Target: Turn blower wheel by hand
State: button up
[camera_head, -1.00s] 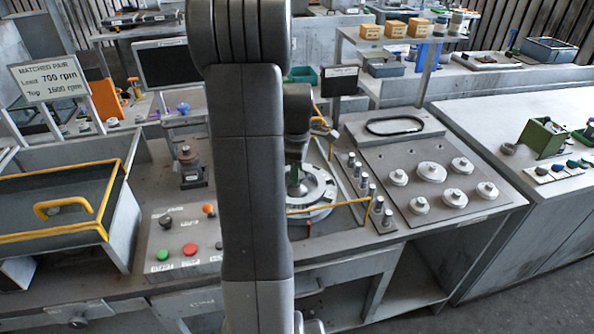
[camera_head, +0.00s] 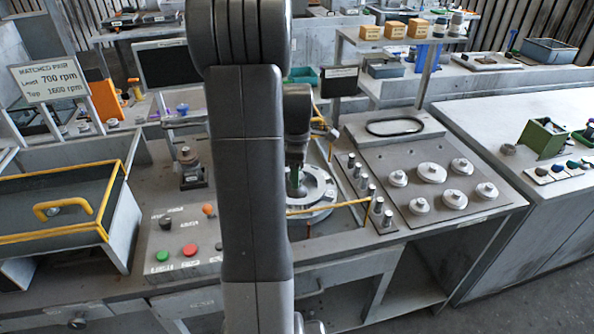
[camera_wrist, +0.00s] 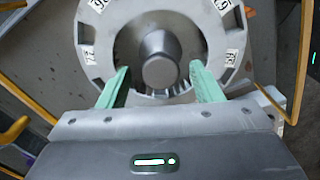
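The blower wheel (camera_wrist: 215,80) is a round grey disc with number labels around its rim and a raised round hub (camera_wrist: 160,60) in the middle. In the head view the wheel (camera_head: 318,190) sits on the bench, partly hidden behind my arm. My gripper (camera_wrist: 160,82) is open, with green fingers pointing at the wheel. Its fingertips lie to either side of the hub's near end, with gaps visible between them and the hub. I cannot tell from the wrist view how high the fingertips are above the wheel.
A yellow guard rail (camera_head: 335,207) runs around the wheel. A row of metal posts (camera_head: 370,192) and a panel with several round knobs (camera_head: 430,172) stand to the right.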

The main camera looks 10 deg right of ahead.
notch_tip(320, 180, up, 14)
jog(key=shift+b, duration=0.45)
jog(key=shift+f, duration=0.15)
notch_tip(320, 180, down, 14)
jog(key=shift+r+p, duration=0.1)
jog(key=shift+p, duration=0.35)
jog(key=shift+r, duration=0.1)
dwell(0.5)
